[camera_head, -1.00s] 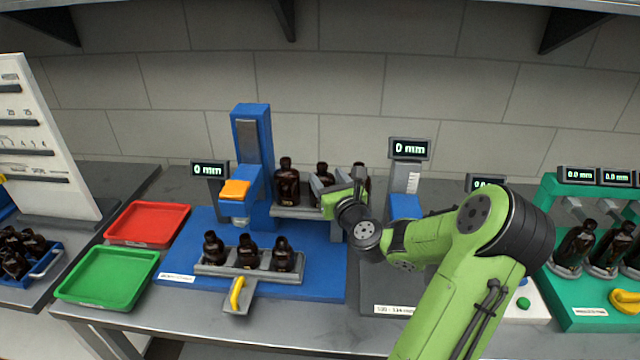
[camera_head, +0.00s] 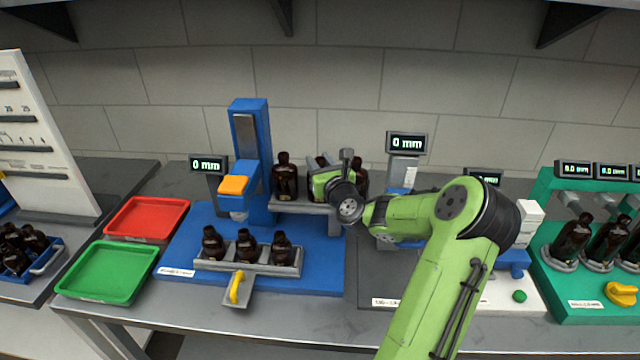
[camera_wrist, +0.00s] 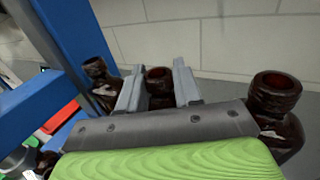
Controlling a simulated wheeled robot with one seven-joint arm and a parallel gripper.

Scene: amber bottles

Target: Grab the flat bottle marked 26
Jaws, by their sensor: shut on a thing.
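Three dark amber bottles stand on the grey raised shelf (camera_head: 295,207) of the blue station. My gripper (camera_head: 318,168) reaches in over this shelf from the right. In the wrist view its two grey fingers are shut on the middle bottle (camera_wrist: 158,82), one on each side of its neck and shoulder. This bottle is mostly hidden behind my gripper in the head view. The left shelf bottle (camera_head: 285,178) also shows in the wrist view (camera_wrist: 97,72). The right shelf bottle (camera_wrist: 274,105) stands close beside my gripper. No number 26 can be read on any bottle.
Several dark bottles, one of them (camera_head: 247,246), stand in a lower grey rack in front. A blue column (camera_head: 248,130) rises left of the shelf. A red tray (camera_head: 147,215) and a green tray (camera_head: 107,270) lie left. A green station (camera_head: 575,287) stands right.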

